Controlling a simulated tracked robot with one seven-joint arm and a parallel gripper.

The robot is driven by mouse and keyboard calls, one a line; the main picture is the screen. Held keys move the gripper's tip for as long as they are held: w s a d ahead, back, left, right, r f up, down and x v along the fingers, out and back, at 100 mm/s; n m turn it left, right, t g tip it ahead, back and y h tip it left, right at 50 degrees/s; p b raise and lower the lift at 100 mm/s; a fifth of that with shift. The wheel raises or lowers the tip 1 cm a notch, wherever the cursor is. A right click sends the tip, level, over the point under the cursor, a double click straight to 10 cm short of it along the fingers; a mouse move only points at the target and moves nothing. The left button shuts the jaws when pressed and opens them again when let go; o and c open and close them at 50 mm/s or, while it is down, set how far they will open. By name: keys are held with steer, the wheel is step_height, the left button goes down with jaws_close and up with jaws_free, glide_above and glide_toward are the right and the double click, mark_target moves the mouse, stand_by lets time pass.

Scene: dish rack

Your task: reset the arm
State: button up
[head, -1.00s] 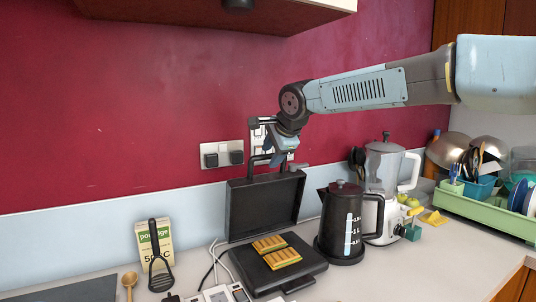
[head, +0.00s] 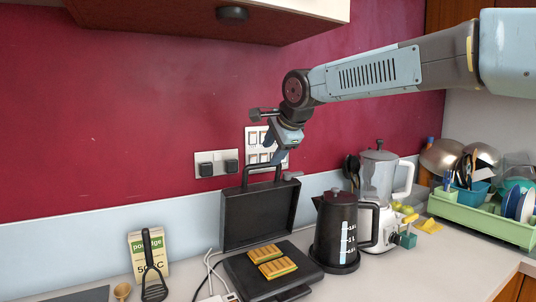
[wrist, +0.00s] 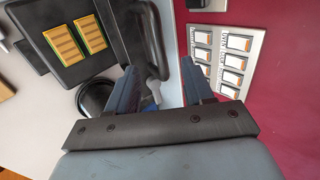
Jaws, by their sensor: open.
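My gripper (head: 277,156) is in the head view, in front of the wall switches and just above and right of the black grill's raised lid (head: 262,214). In the wrist view my gripper (wrist: 161,82) shows two dark fingers spread apart with nothing held between them. The lid's handle (head: 262,168) is close to the fingertips in the head view; the handle (wrist: 155,42) is also beyond them in the wrist view. I cannot tell whether a finger touches it. My arm stretches in from the upper right.
Toasted slices (head: 272,261) lie on the open grill. A black kettle (head: 338,228), a blender (head: 379,176) and a green dish rack (head: 482,217) stand to the right. A cupboard (head: 290,20) hangs overhead. A porridge box (head: 149,256) and a spatula (head: 153,282) are at left.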

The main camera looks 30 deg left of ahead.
steer(key=shift+d, duration=0.1)
stand_by(0.5)
steer(key=d+f+n+t+h, duration=0.1)
steer(key=d+f+n+h, duration=0.15)
steer(key=d, duration=1.55)
steer(key=d+f+n+t+h, duration=0.15)
steer(key=d+h, duration=0.25)
steer(key=d, duration=1.4)
steer(key=s+d+f+n, duration=0.1)
steer(key=s+d+f, duration=0.3)
steer(key=s+d, duration=0.5)
steer(key=s+d+f+g+h, duration=0.1)
steer(key=s+d+f, duration=0.4)
steer(key=s+d, duration=0.4)
steer(key=d, duration=0.7)
steer(key=shift+s+d+n, duration=0.2)
steer(key=shift+s+n, duration=0.05)
steer(key=shift+n, duration=0.15)
